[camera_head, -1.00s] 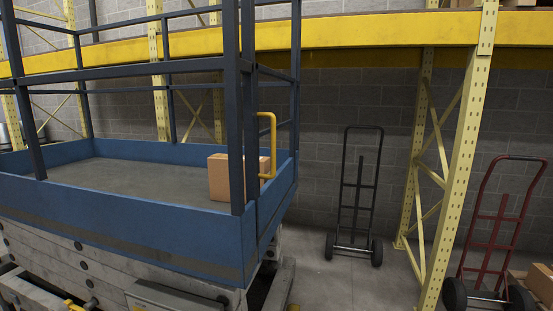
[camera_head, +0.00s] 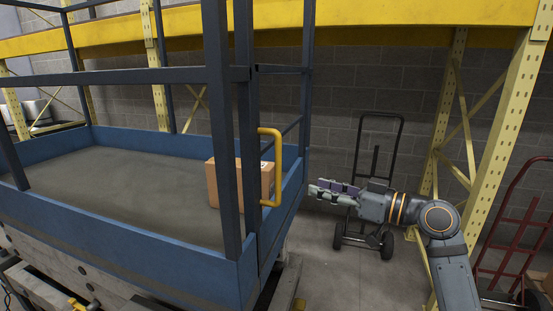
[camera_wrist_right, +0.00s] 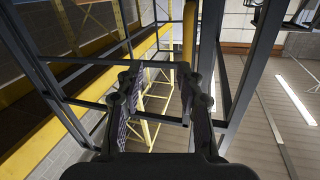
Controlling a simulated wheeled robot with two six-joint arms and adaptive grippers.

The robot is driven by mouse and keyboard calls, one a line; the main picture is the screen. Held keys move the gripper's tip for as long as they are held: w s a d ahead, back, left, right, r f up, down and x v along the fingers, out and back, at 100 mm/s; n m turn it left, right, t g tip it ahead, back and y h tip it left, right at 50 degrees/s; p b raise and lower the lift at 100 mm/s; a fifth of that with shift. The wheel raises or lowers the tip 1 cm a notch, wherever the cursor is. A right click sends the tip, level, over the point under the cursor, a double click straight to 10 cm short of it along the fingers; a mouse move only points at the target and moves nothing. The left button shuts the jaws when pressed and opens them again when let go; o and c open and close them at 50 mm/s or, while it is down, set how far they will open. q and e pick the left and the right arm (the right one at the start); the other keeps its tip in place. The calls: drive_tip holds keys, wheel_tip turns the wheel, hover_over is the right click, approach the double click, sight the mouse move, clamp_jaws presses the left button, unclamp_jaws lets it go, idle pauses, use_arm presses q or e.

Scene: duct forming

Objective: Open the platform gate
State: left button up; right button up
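The platform gate (camera_head: 278,68) is a dark blue rail frame on the right end of the blue lift platform (camera_head: 120,215). A yellow U-shaped handle (camera_head: 279,168) stands upright on it, and a yellow bar that looks like this handle shows in the right wrist view (camera_wrist_right: 188,35). The gate looks closed. My right gripper (camera_head: 314,190) is just right of the handle, pointing left at its lower part, with a gap between them. In the right wrist view its fingers (camera_wrist_right: 158,75) are spread apart with nothing held. My left gripper is not in view.
A cardboard box (camera_head: 224,184) sits on the platform behind the gate post. A black hand truck (camera_head: 377,150) stands by the wall behind my right arm. A yellow rack post (camera_head: 508,120) and a red hand truck (camera_head: 515,225) are at right.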

wheel_tip(320, 180, up, 4)
drive_tip(key=s+a+n+g+y, duration=0.1)
drive_tip(key=s+a+n, duration=0.1)
drive_tip(key=s, duration=0.1)
drive_tip(key=p, duration=0.6)
hover_over(278, 199)
drive_tip(key=shift+w+r, duration=0.2)
drive_tip(key=shift+w, duration=0.15)
use_arm(q)
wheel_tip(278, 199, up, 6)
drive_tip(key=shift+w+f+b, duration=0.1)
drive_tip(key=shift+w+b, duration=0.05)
drive_tip(key=shift+b, duration=0.15)
use_arm(e)
drive_tip(key=shift+f, duration=0.1)
clamp_jaws()
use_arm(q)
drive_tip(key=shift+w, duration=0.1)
use_arm(e)
drive_tip(key=shift+w, duration=0.1)
